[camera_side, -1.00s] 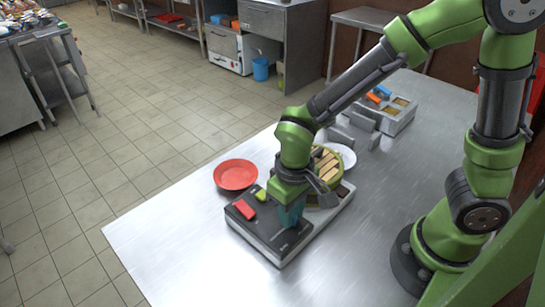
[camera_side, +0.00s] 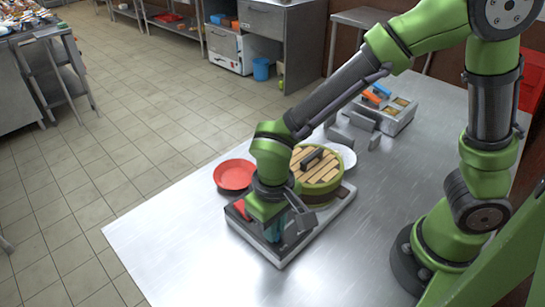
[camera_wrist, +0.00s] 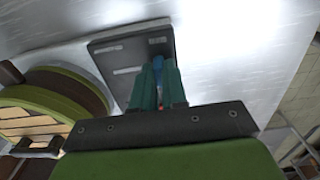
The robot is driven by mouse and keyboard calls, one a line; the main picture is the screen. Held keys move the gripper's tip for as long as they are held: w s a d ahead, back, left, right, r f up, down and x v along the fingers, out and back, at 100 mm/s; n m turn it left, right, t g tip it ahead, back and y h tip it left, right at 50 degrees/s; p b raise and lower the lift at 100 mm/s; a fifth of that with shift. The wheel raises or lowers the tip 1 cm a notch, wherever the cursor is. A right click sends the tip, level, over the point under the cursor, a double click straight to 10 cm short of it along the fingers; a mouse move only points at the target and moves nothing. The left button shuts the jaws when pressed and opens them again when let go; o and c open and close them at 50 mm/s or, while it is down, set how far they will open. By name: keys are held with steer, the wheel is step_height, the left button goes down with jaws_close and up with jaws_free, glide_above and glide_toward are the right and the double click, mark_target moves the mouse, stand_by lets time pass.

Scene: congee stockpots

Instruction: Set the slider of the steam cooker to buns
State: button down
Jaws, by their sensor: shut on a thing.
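The steam cooker has a pale base with a dark control panel (camera_side: 270,252) at its front, under a round green-rimmed steamer (camera_side: 315,175) with a slatted lid. The panel also shows in the wrist view (camera_wrist: 120,58), with pale label strips too blurred to read. My gripper (camera_side: 285,232) points down over the panel, its teal fingers partly hidden by the wrist in the side view. Which label the knob stands at cannot be read.
A red piece (camera_side: 240,208) sits on the panel's left part. A red plate (camera_side: 235,174) lies left of the steamer and a white plate (camera_side: 343,155) behind it. A tray with compartments (camera_side: 388,110) stands farther back. The table's front right is clear.

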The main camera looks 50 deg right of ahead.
steer(key=shift+a, duration=0.2)
steer(key=c, duration=1.2)
jaws_free()
steer(key=shift+o, duration=0.2)
step_height(320, 180, up, 17)
steer(key=s+d+m+t+y, duration=0.1)
steer(key=d+m+t, duration=0.1)
steer(key=d, duration=0.6)
steer(key=s+d+r+m+t+y, duration=0.1)
steer(key=s+d+m+t, duration=0.1)
steer(key=d+t, duration=0.3)
steer(key=d, duration=0.4)
